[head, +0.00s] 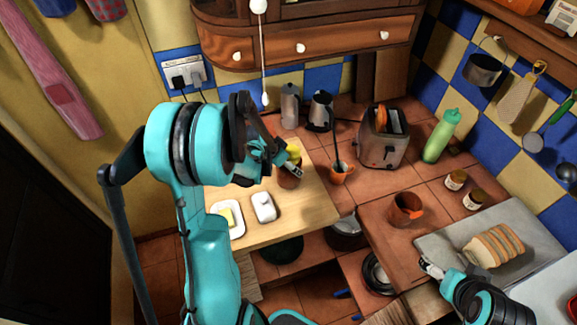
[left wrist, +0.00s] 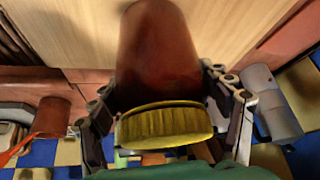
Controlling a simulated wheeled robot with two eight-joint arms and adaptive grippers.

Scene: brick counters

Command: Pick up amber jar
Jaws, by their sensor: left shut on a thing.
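The amber jar (head: 289,180), reddish brown with a yellow lid, is at the wooden board near my left gripper (head: 288,166). In the left wrist view the jar (left wrist: 158,60) lies between the two fingers of the left gripper (left wrist: 165,110), which is shut on it, with the ribbed yellow lid toward the camera. The gripper hides part of the jar in the head view, and I cannot tell whether its base touches the board. My right gripper (head: 432,266) is low at the right, by the counter edge; its finger opening is unclear.
The wooden board (head: 318,207) also carries a butter dish (head: 240,232) and a white lidded dish (head: 264,209). Another mug (head: 405,210) and bread (head: 493,246) are right.

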